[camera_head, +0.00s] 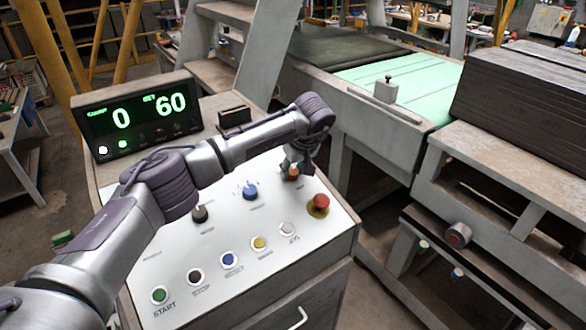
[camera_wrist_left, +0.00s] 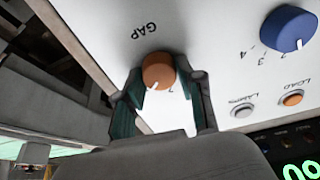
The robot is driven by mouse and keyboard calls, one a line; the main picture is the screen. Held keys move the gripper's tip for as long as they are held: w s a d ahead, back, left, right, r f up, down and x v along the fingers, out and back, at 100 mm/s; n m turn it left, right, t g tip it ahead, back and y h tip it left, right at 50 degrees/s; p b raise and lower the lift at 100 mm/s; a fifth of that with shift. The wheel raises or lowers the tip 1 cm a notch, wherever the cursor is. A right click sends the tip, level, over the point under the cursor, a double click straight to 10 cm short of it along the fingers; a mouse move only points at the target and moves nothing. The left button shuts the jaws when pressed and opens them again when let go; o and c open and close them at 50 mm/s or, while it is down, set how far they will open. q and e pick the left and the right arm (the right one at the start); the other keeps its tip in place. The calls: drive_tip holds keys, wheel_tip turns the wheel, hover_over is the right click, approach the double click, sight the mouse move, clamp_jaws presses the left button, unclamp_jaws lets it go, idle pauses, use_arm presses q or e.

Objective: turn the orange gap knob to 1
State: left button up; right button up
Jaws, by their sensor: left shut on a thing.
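The orange gap knob (camera_wrist_left: 158,68) stands on the white panel beside the printed word GAP in the left wrist view. A short pale mark shows at its lower edge, and a printed numeral sits close by, too small to read surely. My left gripper (camera_wrist_left: 160,85) has a finger on each side of the knob and is shut on it. In the head view the left gripper (camera_head: 296,160) reaches down over the panel's far right part, and the orange knob (camera_head: 292,174) shows only partly below the fingers. My right gripper is out of view.
A blue knob (camera_head: 250,192), a dark knob (camera_head: 200,213) and a red mushroom button (camera_head: 320,203) stand near the gripper. Several push buttons line the panel's front, including green START (camera_head: 159,295). A display (camera_head: 135,115) at the back left reads 0 and 60.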

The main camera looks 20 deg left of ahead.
use_arm(q)
drive_tip(key=shift+f+n+b, duration=0.15)
drive_tip(key=shift+n+b, duration=0.75)
drive_tip(key=shift+b, duration=0.1)
drive_tip(key=n+b, duration=0.2)
drive_tip(key=shift+n, duration=0.3)
drive_tip(key=n+g+b, duration=0.1)
drive_tip(key=n+b, duration=0.1)
drive_tip(key=n, duration=0.2)
drive_tip(key=shift+n+b, duration=0.3)
drive_tip(key=n+b, duration=0.1)
drive_tip(key=n, duration=0.4)
drive_tip(key=shift+n+g+b, duration=0.3)
drive_tip(key=shift+b, duration=0.05)
drive_tip(key=n, duration=0.5)
drive_tip(key=shift+g+b, duration=0.3)
drive_tip(key=shift+b, duration=0.1)
drive_tip(key=shift+n, duration=0.4)
